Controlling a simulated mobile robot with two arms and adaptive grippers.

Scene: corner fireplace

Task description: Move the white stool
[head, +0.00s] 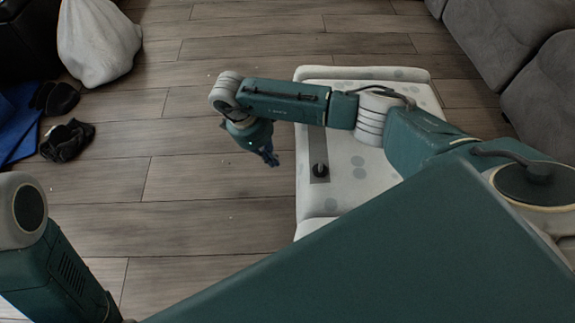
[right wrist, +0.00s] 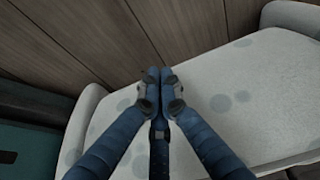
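The white stool (head: 345,135), pale with grey spots, stands on the floor right of centre in the head view, partly hidden under my right arm. A grey patch with a dark knob shows on its top. In the right wrist view the stool (right wrist: 245,75) fills the right and lower part, behind the fingers. My right gripper (head: 270,158) is left of the stool's left edge in the head view, with floor showing between them. Its fingertips (right wrist: 160,78) are together with nothing visible between them. Whether it touches the stool cannot be told. My left gripper is out of view.
A white sack (head: 98,42), dark shoes (head: 67,140) and a blue item (head: 18,120) lie at the left. A grey sofa (head: 495,40) stands at the upper right. The wooden floor (head: 190,180) left of the stool is mostly clear.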

